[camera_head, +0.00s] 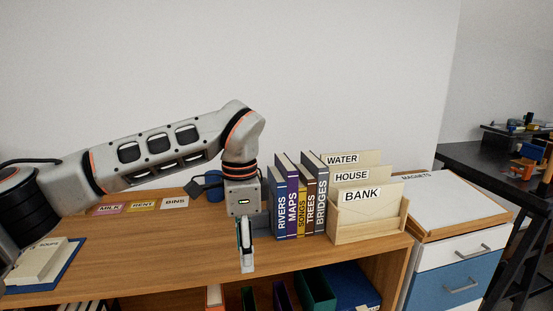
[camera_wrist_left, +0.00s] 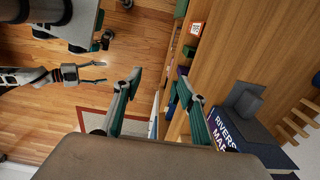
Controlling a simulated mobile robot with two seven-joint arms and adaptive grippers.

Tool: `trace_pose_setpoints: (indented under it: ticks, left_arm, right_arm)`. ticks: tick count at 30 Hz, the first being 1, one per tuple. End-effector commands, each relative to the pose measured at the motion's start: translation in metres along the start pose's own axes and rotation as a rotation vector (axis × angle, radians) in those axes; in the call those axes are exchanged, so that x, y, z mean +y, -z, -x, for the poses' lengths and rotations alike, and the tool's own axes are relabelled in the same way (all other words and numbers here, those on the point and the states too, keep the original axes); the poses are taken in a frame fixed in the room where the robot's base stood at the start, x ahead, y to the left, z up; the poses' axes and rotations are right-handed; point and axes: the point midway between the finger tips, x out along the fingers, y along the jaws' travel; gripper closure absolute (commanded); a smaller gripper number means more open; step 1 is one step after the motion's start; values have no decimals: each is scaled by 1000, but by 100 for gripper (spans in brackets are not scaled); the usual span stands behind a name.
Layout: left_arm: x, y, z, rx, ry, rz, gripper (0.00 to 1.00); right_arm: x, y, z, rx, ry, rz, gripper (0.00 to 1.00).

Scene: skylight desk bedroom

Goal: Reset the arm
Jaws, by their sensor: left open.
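My left arm reaches in from the left over the wooden desk (camera_head: 150,250). My left gripper (camera_head: 246,262) points down near the desk's front edge, just left of the row of books. In the left wrist view its two fingers (camera_wrist_left: 158,80) are spread apart with nothing between them. Another gripper, my right one, shows in the left wrist view (camera_wrist_left: 100,72), above the wood floor, with its fingers apart and empty. The right arm is not in the head view.
Several labelled books (camera_head: 298,205) stand beside a wooden file holder (camera_head: 370,230) with cards. Small cards such as MILK (camera_head: 110,209) lie at the back left. A drawer cabinet (camera_head: 460,255) stands at right.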

Motion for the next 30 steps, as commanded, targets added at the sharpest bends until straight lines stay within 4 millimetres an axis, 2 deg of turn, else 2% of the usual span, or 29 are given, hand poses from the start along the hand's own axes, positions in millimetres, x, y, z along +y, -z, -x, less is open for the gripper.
trace_pose_setpoints:
  ticks: [3, 8, 11, 15, 18, 22, 26, 30]
  left_arm:
    - [23, 20, -26, 73, -81, -133, 59]
    - [61, 51, -55, 224, -192, -334, 59]
    - [91, 73, -69, 355, -261, -463, 59]
    - [143, 109, -81, 624, -358, -648, 59]
    - [179, 134, -76, 873, -397, -746, 59]
    - [208, 158, -57, 1209, -387, -794, 59]
    - [216, 172, -32, 1530, -307, -742, 59]
    - [199, 172, -11, 1814, -150, -585, 59]
  right_arm:
    - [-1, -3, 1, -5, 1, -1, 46]
    - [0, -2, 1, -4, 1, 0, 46]
    - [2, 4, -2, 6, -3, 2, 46]
    - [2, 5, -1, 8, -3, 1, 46]
    - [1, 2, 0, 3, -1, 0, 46]
    - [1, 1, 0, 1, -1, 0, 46]
    - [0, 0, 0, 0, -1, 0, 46]
    - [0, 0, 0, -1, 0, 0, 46]
